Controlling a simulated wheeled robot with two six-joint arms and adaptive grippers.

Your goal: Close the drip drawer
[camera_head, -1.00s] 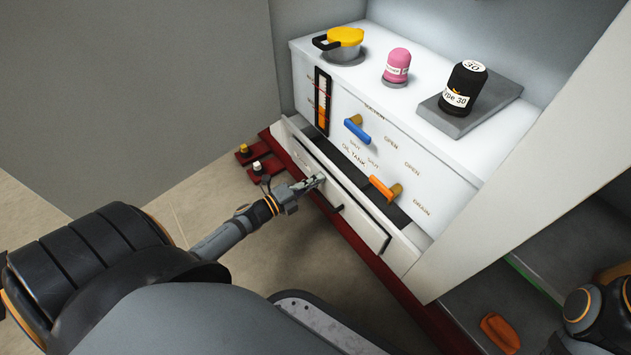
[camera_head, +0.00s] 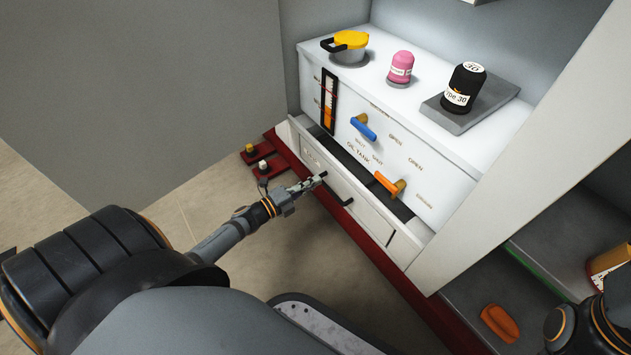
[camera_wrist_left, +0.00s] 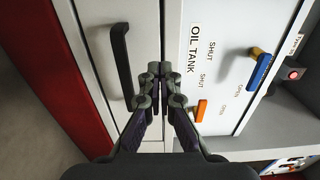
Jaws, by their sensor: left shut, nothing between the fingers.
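The drip drawer (camera_head: 368,208) is the white drawer with a black handle (camera_head: 338,194) at the foot of the oil tank (camera_head: 440,185). In the head view a dark strip shows between its front and the tank face. In the left wrist view the drawer front (camera_wrist_left: 135,75) and its handle (camera_wrist_left: 121,60) lie left of the tank panel, with a narrow gap between. My left gripper (camera_head: 321,178) is shut and empty, its tips at the drawer front beside the handle; touching is hard to tell. It also shows in the wrist view (camera_wrist_left: 160,70). My right gripper is out of view.
Blue (camera_head: 363,127) and orange (camera_head: 390,184) valve handles stick out above the drawer. A yellow-lidded pot (camera_head: 346,42), a pink bottle (camera_head: 401,66) and a black bottle (camera_head: 465,85) stand on top. A red base rail (camera_head: 385,265) runs below.

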